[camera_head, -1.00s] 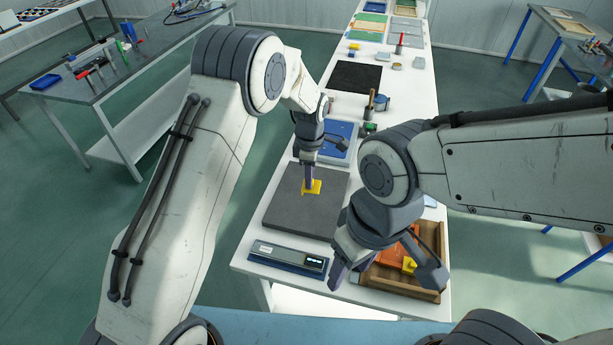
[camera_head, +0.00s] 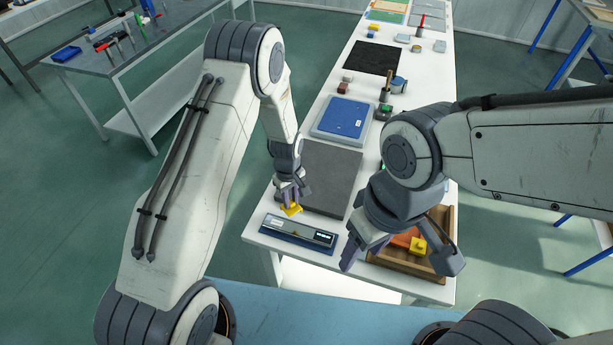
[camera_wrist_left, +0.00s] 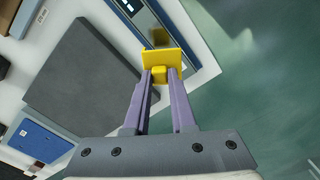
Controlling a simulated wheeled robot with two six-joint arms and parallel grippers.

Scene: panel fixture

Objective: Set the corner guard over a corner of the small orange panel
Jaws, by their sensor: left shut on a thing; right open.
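A yellow corner guard (camera_head: 292,211) is held between the fingertips of my left gripper (camera_head: 290,200), which is shut on it. It hangs above the near left edge of the dark grey slab, close to the scale. The left wrist view shows the guard (camera_wrist_left: 162,62) as a flat plate with a small block between the fingers. The small orange panel (camera_head: 400,241) lies in a wooden tray (camera_head: 446,222), partly hidden by my right arm. A second yellow piece (camera_head: 418,246) sits at the panel. My right gripper (camera_head: 361,252) is open at the tray's left side.
The dark grey slab (camera_head: 335,172) is bare. A scale (camera_head: 298,232) with a lit display stands at the table's near edge. A blue panel (camera_head: 342,119), a black mat (camera_head: 371,58) and a cup (camera_head: 398,85) lie farther back.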

